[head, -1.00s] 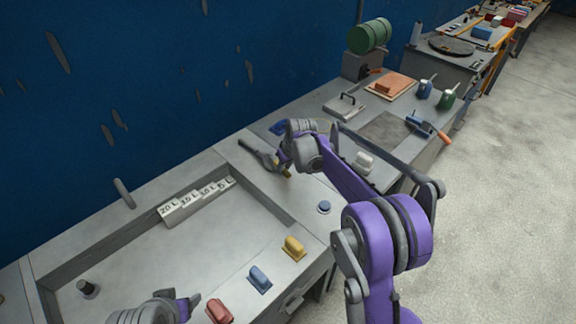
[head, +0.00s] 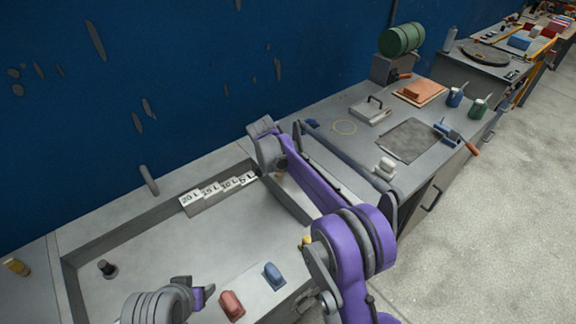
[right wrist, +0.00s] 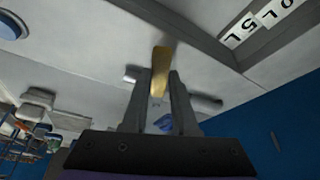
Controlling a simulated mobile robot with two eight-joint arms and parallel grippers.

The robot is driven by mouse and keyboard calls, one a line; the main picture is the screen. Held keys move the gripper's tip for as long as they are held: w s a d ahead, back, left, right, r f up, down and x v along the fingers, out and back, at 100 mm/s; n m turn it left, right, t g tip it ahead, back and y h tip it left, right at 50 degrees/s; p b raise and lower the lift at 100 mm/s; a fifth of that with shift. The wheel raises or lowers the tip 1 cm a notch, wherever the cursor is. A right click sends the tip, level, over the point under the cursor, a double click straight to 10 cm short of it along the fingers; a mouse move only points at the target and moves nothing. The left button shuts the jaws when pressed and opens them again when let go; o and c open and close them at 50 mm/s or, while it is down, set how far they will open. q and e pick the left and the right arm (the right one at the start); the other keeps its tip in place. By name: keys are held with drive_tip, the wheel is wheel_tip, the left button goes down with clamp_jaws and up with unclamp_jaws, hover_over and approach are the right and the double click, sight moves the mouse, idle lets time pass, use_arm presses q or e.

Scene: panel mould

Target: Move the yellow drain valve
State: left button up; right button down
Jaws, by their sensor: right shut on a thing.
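A yellow drain valve (head: 305,241) sits on the front edge of the sunken basin, mostly hidden behind my right arm. A blue one (head: 274,276) and a red one (head: 231,305) stand in line with it. My right gripper (head: 276,172) is over the basin's right end. In the right wrist view, my right gripper (right wrist: 160,88) is shut on a brass-yellow piece (right wrist: 161,66) that sticks out beyond the fingertips. My left gripper (head: 200,294) is low over the basin's front; its jaw gap is unclear.
Number plates (head: 218,188) line the basin's back wall. A dark peg (head: 106,269) stands in the basin, and a brass cylinder (head: 17,267) lies at far left. A blue round button (right wrist: 12,27) shows in the right wrist view.

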drive_tip(key=a+m, duration=0.1)
drive_tip(key=w+a+m+p, duration=0.1)
drive_tip(key=shift+w+r+m+g+h, duration=0.2)
drive_tip(key=shift+w+m+g+h, duration=0.1)
use_arm(q)
drive_tip(key=shift+w+r+p, duration=0.25)
drive_tip(key=shift+w+r, duration=0.15)
drive_tip(key=shift+r, duration=0.3)
drive_tip(key=shift+w+r+p, duration=0.25)
drive_tip(key=shift+w+r, duration=0.15)
drive_tip(key=shift+r, duration=0.3)
drive_tip(key=shift+w+r+p, duration=0.25)
drive_tip(key=shift+w+r, duration=0.15)
drive_tip(key=shift+r, duration=0.3)
use_arm(e)
drive_tip(key=shift+w+a+f+m+g+h, duration=0.15)
drive_tip(key=shift+w+a+m, duration=0.15)
drive_tip(key=shift+m, duration=0.3)
drive_tip(key=shift+w+a+r+m+g+h, duration=0.15)
drive_tip(key=shift+w+m, duration=0.25)
drive_tip(key=shift+m, duration=0.2)
drive_tip(key=shift+f, duration=0.15)
drive_tip(key=c, duration=0.7)
unclamp_jaws()
